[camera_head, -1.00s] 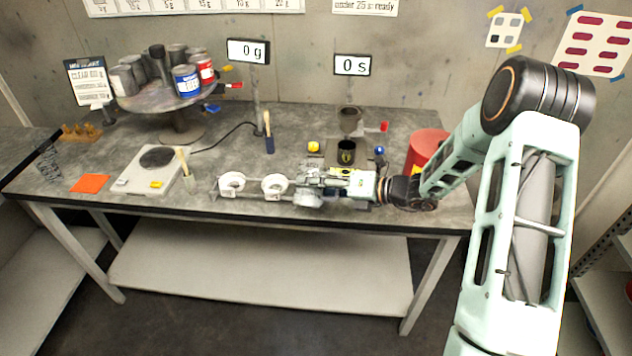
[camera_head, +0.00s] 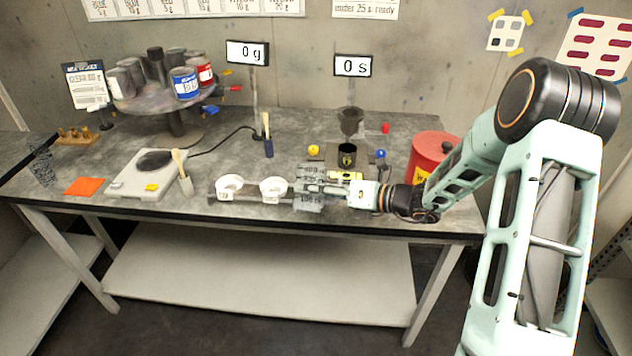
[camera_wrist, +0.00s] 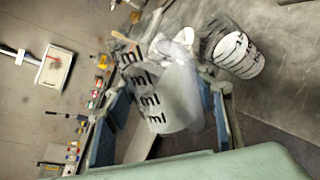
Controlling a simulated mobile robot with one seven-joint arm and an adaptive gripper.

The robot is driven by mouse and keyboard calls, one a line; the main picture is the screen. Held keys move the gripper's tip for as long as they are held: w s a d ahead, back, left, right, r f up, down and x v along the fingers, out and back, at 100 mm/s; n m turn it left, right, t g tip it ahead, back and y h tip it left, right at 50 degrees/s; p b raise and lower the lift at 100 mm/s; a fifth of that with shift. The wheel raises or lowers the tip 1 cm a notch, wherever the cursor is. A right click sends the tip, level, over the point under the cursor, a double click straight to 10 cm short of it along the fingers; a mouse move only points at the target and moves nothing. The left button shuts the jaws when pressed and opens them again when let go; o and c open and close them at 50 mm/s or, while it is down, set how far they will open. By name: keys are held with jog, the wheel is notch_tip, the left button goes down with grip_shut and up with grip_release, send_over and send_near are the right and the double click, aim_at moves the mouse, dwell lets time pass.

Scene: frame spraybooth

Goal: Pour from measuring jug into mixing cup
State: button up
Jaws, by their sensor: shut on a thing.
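The measuring jug, a clear vessel with dark ml marks (camera_wrist: 168,98), sits between the two finger pads of my gripper (camera_wrist: 163,118). My gripper (camera_head: 318,189) is shut on the jug (camera_head: 308,198), which is at the front of the bench, right of the white cups. Two white cups stand in a low holder: a left cup (camera_head: 229,187) and a right cup (camera_head: 273,188), the one nearest the jug. A white cup with dark lines (camera_wrist: 238,55) shows beyond the jug in the wrist view. I cannot tell the jug's tilt or contents clearly.
A scale (camera_head: 147,173) and orange sheet (camera_head: 84,187) lie left. A small pot with a stick (camera_head: 185,184) stands by the scale. A dark cup (camera_head: 347,156) is behind my gripper, and a red can (camera_head: 428,152) is right.

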jog(key=shift+f+b, duration=0.1)
jog(key=shift+b, duration=0.45)
jog(key=n+b, duration=0.1)
jog(key=b, duration=0.2)
jog(key=shift+s+a+f+n+t, duration=0.1)
jog(key=shift+s+n+t, duration=0.3)
jog(key=shift+s+n+t+b, duration=0.15)
jog(key=shift+n+t+b, duration=0.15)
jog(key=shift+b, duration=0.65)
jog(key=shift+r, duration=0.2)
jog(key=shift+f+b, duration=0.2)
jog(key=shift+b, duration=0.3)
jog(key=shift+s+f+n+b, duration=0.1)
jog(key=shift+f+n+b, duration=0.25)
jog(key=shift+b, duration=0.45)
jog(key=shift+s+f+n+t+y+b, duration=0.1)
jog(key=shift+f+n+t+y+b, duration=0.15)
jog(key=shift+n+b, duration=0.75)
jog(key=shift+s+f+n+t+y+b, duration=0.15)
jog(key=shift+f+t+y+b, duration=0.1)
jog(key=shift+b, duration=1.5)
jog(key=shift+r, duration=0.1)
